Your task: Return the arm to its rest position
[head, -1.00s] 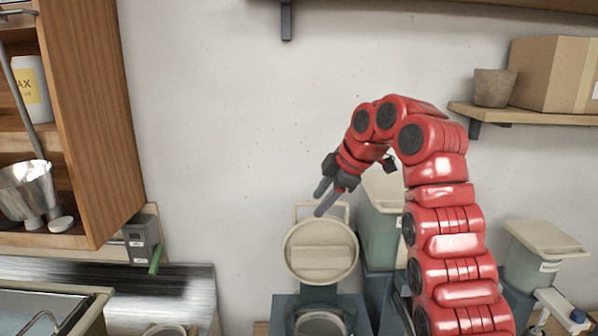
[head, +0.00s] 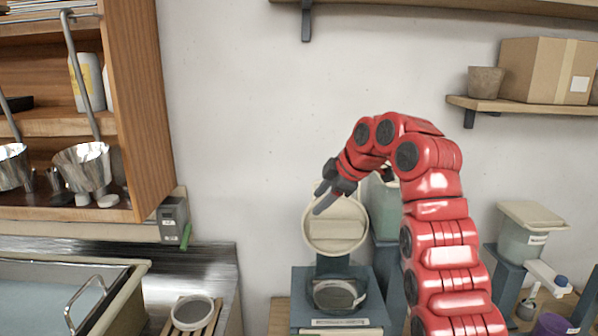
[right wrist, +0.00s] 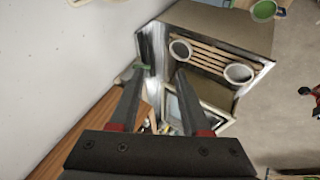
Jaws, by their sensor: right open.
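My right arm (head: 436,210) is red and segmented and rises from the lower right of the head view. It bends over at the top toward the left. My left gripper is not in view.
A wooden cabinet (head: 140,100) with metal cups stands at the left. A sink (head: 60,300) and a slatted rack with a round dish (head: 192,312) are below it. A wall shelf (head: 530,106) holds a box and pot. The wall's middle is clear.

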